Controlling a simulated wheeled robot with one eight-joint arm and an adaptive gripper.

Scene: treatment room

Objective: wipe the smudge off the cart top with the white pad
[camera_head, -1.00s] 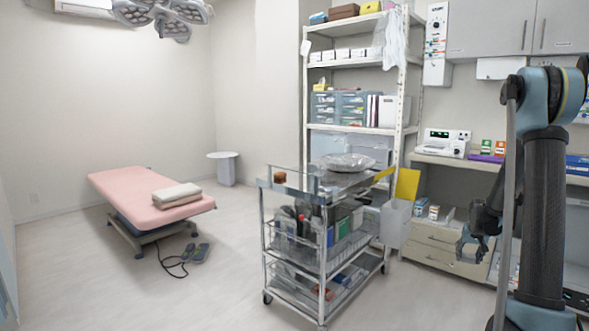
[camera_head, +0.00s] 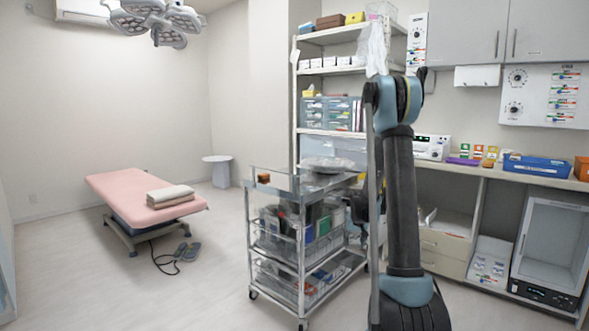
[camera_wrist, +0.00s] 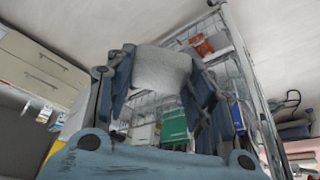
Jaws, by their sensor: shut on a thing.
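In the head view my gripper (camera_head: 357,206) is beside the cart's right side, mostly hidden behind my arm. The wrist view shows the cart's wire baskets beyond the pad.
A shelf rack (camera_head: 333,84) stands behind the cart, and a counter (camera_head: 540,178) runs along the right.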

